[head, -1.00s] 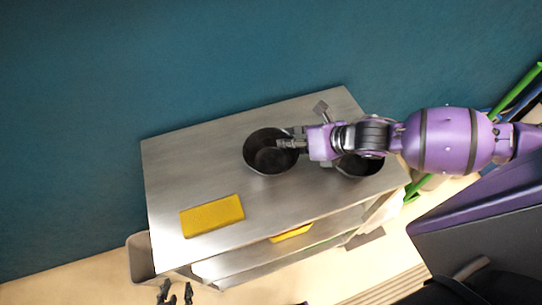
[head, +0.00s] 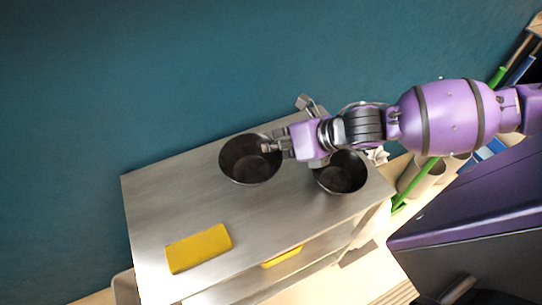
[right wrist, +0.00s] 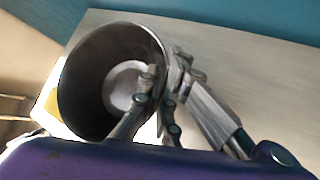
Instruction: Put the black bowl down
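A black bowl (head: 238,161) is at the back middle of the metal table (head: 165,205) in the head view. My right gripper (head: 268,147) reaches its right rim from the right. In the right wrist view, the bowl (right wrist: 78,95) shows its dark inside and a paler round bottom. My right gripper (right wrist: 152,103) has its fingers at the bowl's near rim and looks closed on the wall. I cannot tell whether the bowl touches the table or hangs just above it. My left gripper is not in the head view.
A second dark bowl (head: 341,176) stands on the table's right part, close under my right arm. A yellow block (head: 199,248) lies at the table's front left. The table middle is clear. A teal wall (head: 120,80) rises behind the table.

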